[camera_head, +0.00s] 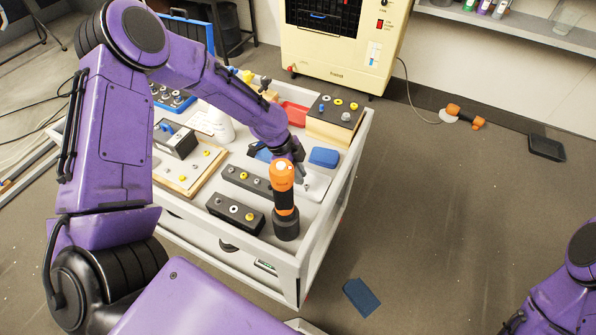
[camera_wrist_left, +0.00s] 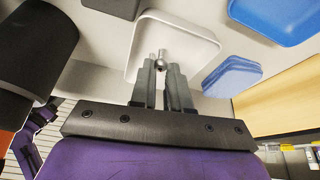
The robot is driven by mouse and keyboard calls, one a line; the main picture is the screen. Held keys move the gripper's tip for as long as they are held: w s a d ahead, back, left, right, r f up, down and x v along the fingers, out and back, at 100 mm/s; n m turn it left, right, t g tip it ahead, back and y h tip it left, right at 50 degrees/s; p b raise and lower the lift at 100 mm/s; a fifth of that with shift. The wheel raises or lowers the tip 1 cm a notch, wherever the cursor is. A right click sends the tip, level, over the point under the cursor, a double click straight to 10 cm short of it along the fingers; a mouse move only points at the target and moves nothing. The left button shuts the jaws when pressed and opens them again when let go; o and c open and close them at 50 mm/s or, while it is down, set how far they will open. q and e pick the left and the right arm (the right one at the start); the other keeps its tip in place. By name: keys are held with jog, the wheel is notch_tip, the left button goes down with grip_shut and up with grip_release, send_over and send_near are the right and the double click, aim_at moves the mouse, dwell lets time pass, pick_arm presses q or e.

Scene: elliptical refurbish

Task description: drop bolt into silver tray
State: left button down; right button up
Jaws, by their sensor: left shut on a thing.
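My left gripper (camera_head: 301,181) reaches over the cart top from the upper left, fingers pointing down. In the left wrist view the gripper (camera_wrist_left: 163,72) is shut on a small metallic bolt (camera_wrist_left: 161,58), held between the fingertips. The pale silver tray (camera_wrist_left: 203,47) lies behind and below the fingertips in that view. In the head view the silver tray (camera_head: 318,187) shows beside the gripper, partly hidden by it and the orange tool. The bolt is too small to make out in the head view. My right gripper is out of view; part of the right arm shows at lower right.
An orange and black power tool (camera_head: 285,205) stands upright close to the gripper. Dark blocks with bolts (camera_head: 235,213) sit to the left. The cart's raised rim (camera_head: 338,205) borders the right.

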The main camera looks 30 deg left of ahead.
pick_arm(q)
jog(key=c, duration=1)
grip_release()
jog(key=shift+s+r, duration=0.15)
jog(key=shift+r, duration=0.05)
jog(key=shift+a+r, duration=0.1)
jog(key=shift+r, duration=0.1)
jog(key=b+v, duration=0.1)
jog(key=v, duration=0.9)
jog(key=shift+a, duration=0.1)
